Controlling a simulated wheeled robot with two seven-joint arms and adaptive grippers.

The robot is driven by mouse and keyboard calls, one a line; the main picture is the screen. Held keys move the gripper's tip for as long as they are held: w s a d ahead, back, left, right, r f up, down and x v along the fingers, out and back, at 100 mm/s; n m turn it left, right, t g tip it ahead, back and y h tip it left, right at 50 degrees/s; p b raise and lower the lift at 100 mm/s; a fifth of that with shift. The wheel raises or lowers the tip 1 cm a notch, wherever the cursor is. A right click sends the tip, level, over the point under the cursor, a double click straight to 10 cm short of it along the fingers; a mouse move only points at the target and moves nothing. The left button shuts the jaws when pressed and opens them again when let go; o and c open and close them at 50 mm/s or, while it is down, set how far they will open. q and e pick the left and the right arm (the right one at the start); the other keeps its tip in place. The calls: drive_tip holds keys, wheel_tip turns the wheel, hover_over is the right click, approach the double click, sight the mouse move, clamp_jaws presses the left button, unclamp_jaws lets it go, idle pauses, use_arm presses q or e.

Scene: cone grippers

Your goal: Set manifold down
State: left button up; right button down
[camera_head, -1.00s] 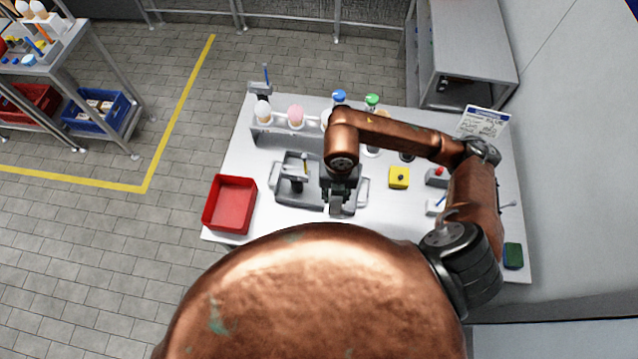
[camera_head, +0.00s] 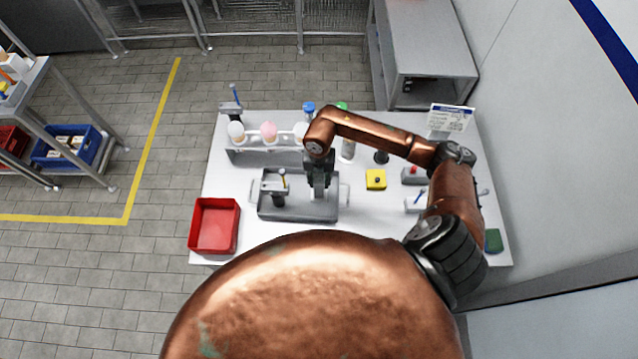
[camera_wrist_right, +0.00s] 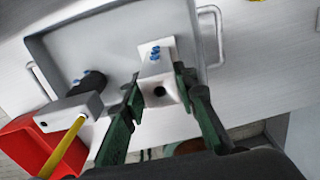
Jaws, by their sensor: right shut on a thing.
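The manifold is a pale block with small blue fittings on top and a dark hole in its near end, seen in the right wrist view (camera_wrist_right: 160,75). My right gripper (camera_wrist_right: 157,98) is shut on it, with a green-padded finger on each side. In the head view, my right gripper (camera_head: 319,192) is over the right part of a grey tray (camera_head: 300,212). The tray floor is behind the block in the wrist view; I cannot tell whether the block touches it. My left gripper is not in view.
A grey-headed device on a black round base (camera_head: 277,192), with a yellow rod (camera_wrist_right: 64,149), stands in the tray's left part. A red bin (camera_head: 214,226) is left of the tray. A bottle rack (camera_head: 262,158) stands behind. A yellow button box (camera_head: 376,180) is to the right.

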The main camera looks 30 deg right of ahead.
sight(319, 181)
drive_tip(key=shift+w+d+f, duration=0.15)
drive_tip(key=shift+w+f, duration=0.15)
drive_tip(key=shift+f, duration=0.15)
wheel_tip(319, 181, down, 3)
drive_tip(key=shift+r+p, duration=0.1)
drive_tip(key=shift+p, duration=0.55)
drive_tip(key=shift+f, duration=0.3)
drive_tip(key=c, duration=1.5)
unclamp_jaws()
drive_tip(key=shift+c, duration=0.2)
drive_tip(key=shift+r, duration=0.15)
